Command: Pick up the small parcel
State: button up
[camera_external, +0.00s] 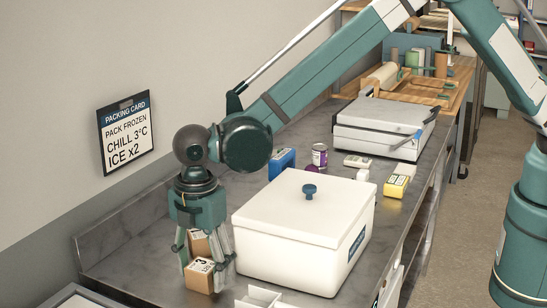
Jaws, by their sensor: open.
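A small brown cardboard parcel (200,277) with a white label and dark marking sits on the grey counter at the front left, left of the white box. A second brown cardboard piece (198,244) shows just behind and above it, between my fingers; I cannot tell whether it is a separate box. My gripper (207,262) points down over them, open, its fingers spread around the cardboard. Its fingers partly hide both pieces. Whether any finger touches them I cannot tell.
A large white lidded box (290,245) stands close on the right of my gripper. Behind it are a blue item (282,163), a purple can (319,156) and a yellow-white carton (396,186). A grey appliance (380,130) stands farther back. The wall runs along the left.

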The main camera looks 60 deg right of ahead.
aim_at(202, 265)
jog(key=shift+c, duration=0.6)
jog(key=c, duration=0.9)
jog(key=shift+r, duration=0.1)
jog(key=shift+r, duration=4.9)
